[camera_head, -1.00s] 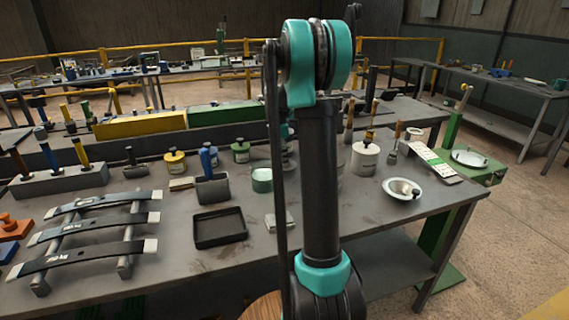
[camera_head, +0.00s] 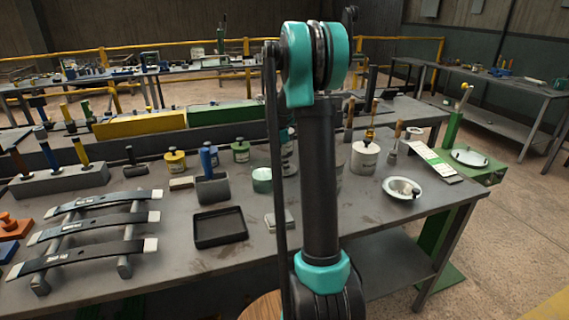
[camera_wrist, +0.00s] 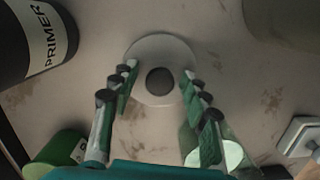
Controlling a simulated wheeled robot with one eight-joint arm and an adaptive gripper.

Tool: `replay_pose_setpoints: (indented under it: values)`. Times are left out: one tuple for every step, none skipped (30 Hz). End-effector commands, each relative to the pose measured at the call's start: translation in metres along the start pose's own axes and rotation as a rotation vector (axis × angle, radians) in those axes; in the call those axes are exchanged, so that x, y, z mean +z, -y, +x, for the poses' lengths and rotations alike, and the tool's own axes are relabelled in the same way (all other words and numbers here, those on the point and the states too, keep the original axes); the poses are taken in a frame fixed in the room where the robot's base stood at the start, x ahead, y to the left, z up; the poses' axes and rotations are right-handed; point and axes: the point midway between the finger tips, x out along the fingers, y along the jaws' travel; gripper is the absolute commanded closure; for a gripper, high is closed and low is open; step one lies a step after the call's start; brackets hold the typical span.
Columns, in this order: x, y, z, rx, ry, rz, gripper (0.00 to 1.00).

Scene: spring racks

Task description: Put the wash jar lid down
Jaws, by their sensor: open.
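The wash jar lid (camera_wrist: 137,62) is a pale round disc with a dark round knob (camera_wrist: 160,82), lying on the table in the wrist view. My gripper (camera_wrist: 159,78) is open, with one finger on each side of the knob and gaps between. The wash jar (camera_wrist: 217,154) appears to be the greenish jar with a pale top at the lower right, partly behind the right finger. It also shows in the head view (camera_head: 262,181), left of my arm. My arm hides the gripper and lid in the head view.
In the wrist view, a dark PRIMER bottle (camera_wrist: 30,42) stands upper left, a green can (camera_wrist: 58,152) lower left and a pale square block (camera_wrist: 298,137) at right. In the head view, a black tray (camera_head: 219,227) and white bowl (camera_head: 402,189) are on the bench.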

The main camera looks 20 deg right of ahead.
Motion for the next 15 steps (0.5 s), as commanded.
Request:
replay_pose_setpoints:
  values:
    - [0.0, 0.0, -0.002, 0.0, 0.0, 0.0, 0.54]
    - [0.0, 0.0, -0.004, 0.0, 0.0, 0.0, 0.54]
    - [0.0, 0.0, -0.008, 0.0, 0.0, 0.0, 0.54]
    - [0.0, 0.0, -0.012, 0.0, 0.0, 0.0, 0.54]
    - [0.0, 0.0, -0.017, 0.0, 0.0, -0.001, 0.54]
    - [0.0, 0.0, -0.023, 0.0, 0.0, -0.001, 0.54]
    - [0.0, 0.0, -0.029, 0.0, 0.0, -0.001, 0.54]
    - [0.0, 0.001, -0.035, 0.0, 0.0, -0.001, 0.54]
    - [0.0, 0.0, -0.044, 0.0, 0.0, -0.001, 0.54]
    - [0.0, 0.0, -0.05, 0.0, 0.0, -0.001, 0.54]
    - [0.0, 0.0, -0.057, 0.0, 0.0, -0.001, 0.54]
    - [0.0, 0.001, -0.065, 0.0, 0.0, -0.001, 0.54]
    - [0.0, 0.0, -0.071, 0.0, 0.0, -0.001, 0.54]
    - [0.0, 0.0, -0.077, 0.0, 0.0, -0.001, 0.54]
    - [0.0, 0.0, -0.085, 0.0, 0.0, -0.001, 0.54]
